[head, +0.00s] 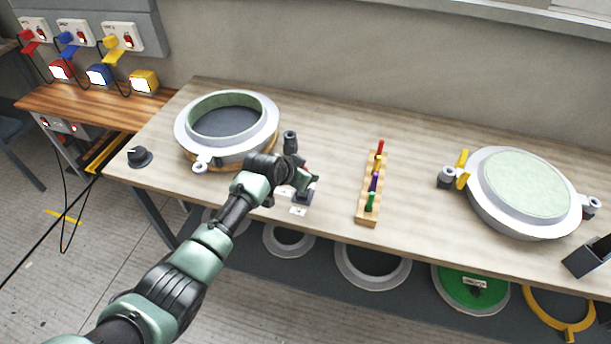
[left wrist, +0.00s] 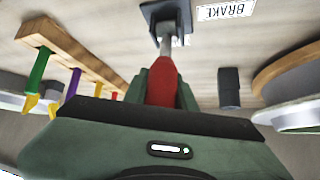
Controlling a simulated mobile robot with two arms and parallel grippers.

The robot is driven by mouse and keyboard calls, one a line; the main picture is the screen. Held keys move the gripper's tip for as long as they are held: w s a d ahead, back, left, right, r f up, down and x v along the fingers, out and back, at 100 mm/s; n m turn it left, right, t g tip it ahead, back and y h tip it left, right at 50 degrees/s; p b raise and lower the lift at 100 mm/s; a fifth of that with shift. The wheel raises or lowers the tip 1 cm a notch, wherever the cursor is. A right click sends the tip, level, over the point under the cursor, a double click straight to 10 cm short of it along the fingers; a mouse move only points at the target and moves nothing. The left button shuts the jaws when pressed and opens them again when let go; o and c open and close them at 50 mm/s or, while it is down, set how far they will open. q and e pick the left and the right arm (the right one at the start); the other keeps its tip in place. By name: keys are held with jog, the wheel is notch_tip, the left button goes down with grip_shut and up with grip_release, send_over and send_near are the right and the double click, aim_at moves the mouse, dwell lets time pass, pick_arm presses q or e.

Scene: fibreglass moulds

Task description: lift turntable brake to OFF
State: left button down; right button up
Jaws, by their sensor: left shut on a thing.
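The turntable brake is a lever with a red handle (left wrist: 163,82) on a metal stem, rising from a dark base (left wrist: 166,14) beside a BRAKE label (left wrist: 226,10) in the left wrist view. In the head view its dark base (head: 304,195) shows at the table's front edge. My left gripper (head: 303,175) is shut on the red handle, with a green finger on each side of it. Most of the handle is hidden by the gripper in the head view. The right gripper is not in view.
A round mould (head: 190,135) on a wooden turntable stands left of my arm. A wooden rack (head: 367,212) with coloured tools is to the right. A dark post (head: 290,142) stands behind the gripper. Another round mould (head: 525,185) is at the far right.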

pick_arm(q)
jog(key=shift+w+d+g, duration=0.15)
jog(key=shift+w+g, duration=0.2)
jog(key=shift+g, duration=0.05)
jog(key=shift+w+g+b, duration=0.15)
jog(key=shift+g+b, duration=0.15)
jog(key=shift+b, duration=0.05)
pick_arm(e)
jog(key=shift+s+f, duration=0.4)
pick_arm(q)
jog(key=c, duration=1.3)
grip_release()
jog(key=shift+o, duration=0.8)
jog(key=shift+w+d+f, duration=0.1)
jog(key=shift+f, duration=0.05)
jog(key=shift+v, duration=3.9)
jog(key=shift+d, duration=0.15)
